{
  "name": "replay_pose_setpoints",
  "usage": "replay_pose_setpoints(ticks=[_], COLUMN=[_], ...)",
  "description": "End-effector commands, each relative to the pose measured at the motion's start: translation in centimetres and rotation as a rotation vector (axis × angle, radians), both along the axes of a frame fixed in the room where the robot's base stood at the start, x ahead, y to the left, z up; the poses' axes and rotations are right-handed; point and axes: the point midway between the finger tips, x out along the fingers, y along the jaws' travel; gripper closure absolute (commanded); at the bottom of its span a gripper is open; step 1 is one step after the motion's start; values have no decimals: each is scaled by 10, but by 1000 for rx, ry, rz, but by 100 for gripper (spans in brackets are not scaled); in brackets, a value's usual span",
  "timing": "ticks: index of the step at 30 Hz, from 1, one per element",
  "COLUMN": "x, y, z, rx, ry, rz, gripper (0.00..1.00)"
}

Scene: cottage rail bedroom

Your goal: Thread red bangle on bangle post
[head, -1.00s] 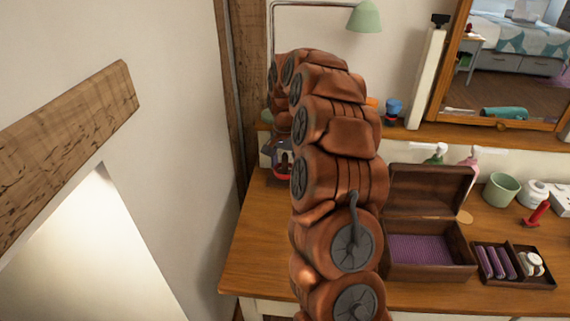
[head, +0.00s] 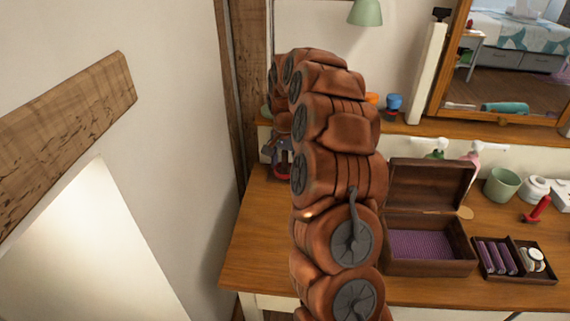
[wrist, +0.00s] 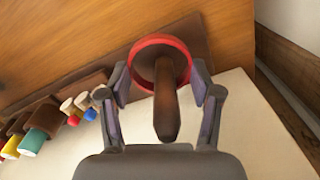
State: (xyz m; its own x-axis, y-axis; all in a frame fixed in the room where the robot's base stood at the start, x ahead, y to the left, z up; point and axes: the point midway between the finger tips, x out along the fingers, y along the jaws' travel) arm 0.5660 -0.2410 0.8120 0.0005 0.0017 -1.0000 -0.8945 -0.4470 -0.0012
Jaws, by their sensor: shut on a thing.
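The red bangle (wrist: 134,58) is a ring that encircles the dark wooden bangle post (wrist: 166,105) in the wrist view. The post's rounded tip points toward the camera, and the bangle appears around its far, lower part, close to the dark base (wrist: 196,48). My gripper (wrist: 160,80) is shut on the bangle, with one finger at each side of it. In the head view my gripper (head: 273,150) and the bangle (head: 281,174) show small at the table's back left, partly hidden by my arm. Whether the bangle touches the base cannot be told.
Several coloured pegs (wrist: 36,135) lie left of the post in the wrist view. An open wooden box (head: 430,268), a small tray (head: 525,276), a green cup (head: 502,184) and a red item (head: 537,209) stand right of my arm. The wall is close on the left.

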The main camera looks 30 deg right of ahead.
Motion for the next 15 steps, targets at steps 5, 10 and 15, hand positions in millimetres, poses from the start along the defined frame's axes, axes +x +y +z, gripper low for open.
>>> replay_pose_setpoints(ticks=[5, 10, 15], x=[0, 0, 0], y=[0, 0, 0], z=[0, 0, 0], rx=[0, 0, 0], ry=[-1, -1, -1], rz=[0, 0, 0], gripper=[30, 12, 7])
